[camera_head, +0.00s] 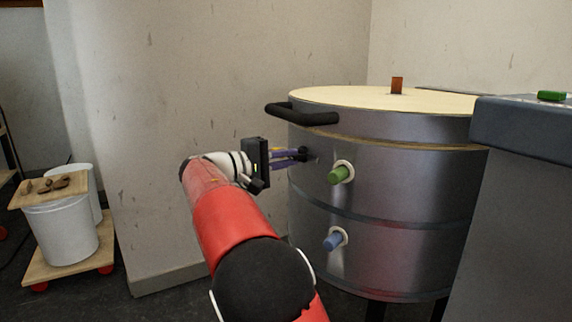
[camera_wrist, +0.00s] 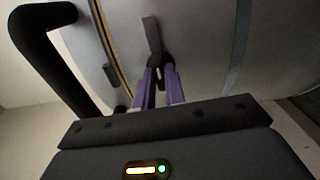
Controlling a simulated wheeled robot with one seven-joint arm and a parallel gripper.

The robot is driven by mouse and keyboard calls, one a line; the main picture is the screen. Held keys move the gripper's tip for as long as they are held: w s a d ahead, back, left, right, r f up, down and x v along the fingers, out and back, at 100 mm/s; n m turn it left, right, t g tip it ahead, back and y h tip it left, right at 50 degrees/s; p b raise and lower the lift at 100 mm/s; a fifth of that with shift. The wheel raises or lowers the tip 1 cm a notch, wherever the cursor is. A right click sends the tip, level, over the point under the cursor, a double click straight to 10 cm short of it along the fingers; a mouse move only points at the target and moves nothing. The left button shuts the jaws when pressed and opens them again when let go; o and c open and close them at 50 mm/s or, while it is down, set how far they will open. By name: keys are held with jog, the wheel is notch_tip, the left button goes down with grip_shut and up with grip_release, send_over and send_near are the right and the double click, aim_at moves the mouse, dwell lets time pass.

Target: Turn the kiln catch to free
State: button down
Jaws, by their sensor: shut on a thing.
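The kiln (camera_head: 400,190) is a round steel drum with a pale-topped lid (camera_head: 370,98) resting on it. The kiln catch (camera_wrist: 151,38) shows in the wrist view as a flat grey bar on the kiln's side, near the lid seam. Its bar points up in that picture from a dark pivot. My gripper (camera_wrist: 161,76), with purple fingers and dark tips, is shut on the catch at its pivot end. In the head view my gripper (camera_head: 302,154) meets the kiln's left side, and its fingertips mostly hide the catch there.
A black lid handle (camera_head: 302,116) juts out just above my gripper; it also shows in the wrist view (camera_wrist: 45,55). A green plug (camera_head: 339,175) and a blue plug (camera_head: 333,241) stick out from the kiln's front. A grey cabinet (camera_head: 515,220) stands close at right. White buckets (camera_head: 62,232) stand at left.

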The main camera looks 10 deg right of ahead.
jog(key=shift+m, duration=0.3)
dwell(0.4)
jog(key=c, duration=1.5)
grip_release()
jog(key=shift+o, duration=0.2)
jog(key=v, duration=0.8)
jog(key=shift+p, duration=0.4)
